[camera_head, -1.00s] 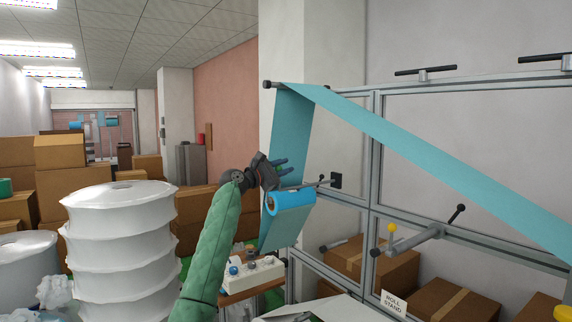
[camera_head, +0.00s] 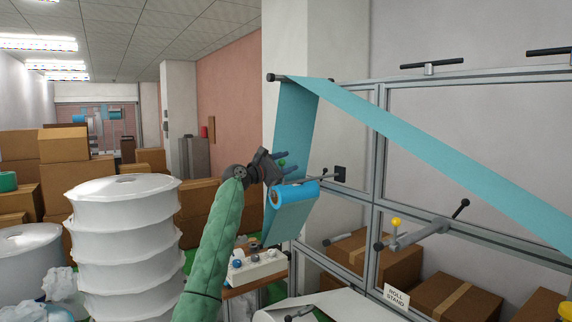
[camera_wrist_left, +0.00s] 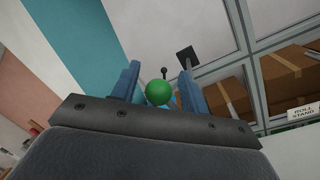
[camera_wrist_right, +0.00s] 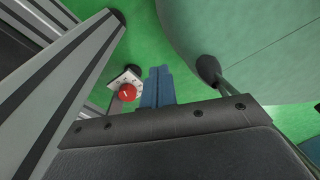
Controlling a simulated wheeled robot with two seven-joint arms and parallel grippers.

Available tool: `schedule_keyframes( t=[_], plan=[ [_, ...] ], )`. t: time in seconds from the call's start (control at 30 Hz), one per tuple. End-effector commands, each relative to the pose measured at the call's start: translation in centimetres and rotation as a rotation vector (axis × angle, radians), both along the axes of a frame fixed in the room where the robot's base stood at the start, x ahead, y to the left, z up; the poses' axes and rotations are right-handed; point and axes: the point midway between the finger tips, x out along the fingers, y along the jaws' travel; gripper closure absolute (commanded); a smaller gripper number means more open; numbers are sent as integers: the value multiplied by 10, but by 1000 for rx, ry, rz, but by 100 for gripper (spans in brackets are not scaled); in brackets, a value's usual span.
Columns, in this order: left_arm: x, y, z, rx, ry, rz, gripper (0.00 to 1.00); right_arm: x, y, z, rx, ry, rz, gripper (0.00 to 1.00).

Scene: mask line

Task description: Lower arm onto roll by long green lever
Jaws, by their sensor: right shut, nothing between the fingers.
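The green ball knob (camera_wrist_left: 158,92) of the lever sits between the two blue fingers of my left gripper (camera_wrist_left: 160,85), with gaps at both sides. In the head view my left gripper (camera_head: 278,166) is open around the small green knob (camera_head: 282,162), just above the blue roll (camera_head: 293,193). The lever's shaft is mostly hidden by the gripper. Blue web (camera_head: 296,125) runs down behind the gripper from a top bar. My right gripper (camera_wrist_right: 157,87) shows only in its own wrist view, shut and empty.
A metal frame (camera_head: 376,160) stands right of the roll, with a yellow-knobbed bar (camera_head: 418,236) on it. A control box (camera_head: 258,266) with buttons is below the roll. White spools (camera_head: 122,235) stand at left. A red button (camera_wrist_right: 127,92) is beyond my right fingers.

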Motion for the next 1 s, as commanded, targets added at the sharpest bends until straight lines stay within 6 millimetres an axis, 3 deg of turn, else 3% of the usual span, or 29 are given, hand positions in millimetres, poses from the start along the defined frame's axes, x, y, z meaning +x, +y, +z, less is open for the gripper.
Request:
schedule_keyframes(
  t=[0.37, 0.5, 0.7, 1.0],
  plan=[
    [-7, 8, -2, -1, -3, 0, 55, -1, 0, -6, -1, 5, 1, 100],
    [-18, 20, -6, 0, -4, 0, 55, 33, 4, -1, 2, -24, 3, 100],
    [-35, 40, -10, 1, -3, 2, 55, 68, 12, 4, 7, -48, 1, 100],
    [-50, 57, -11, 1, -2, 1, 55, 95, 17, 12, 10, -64, 1, 100]
  ],
)
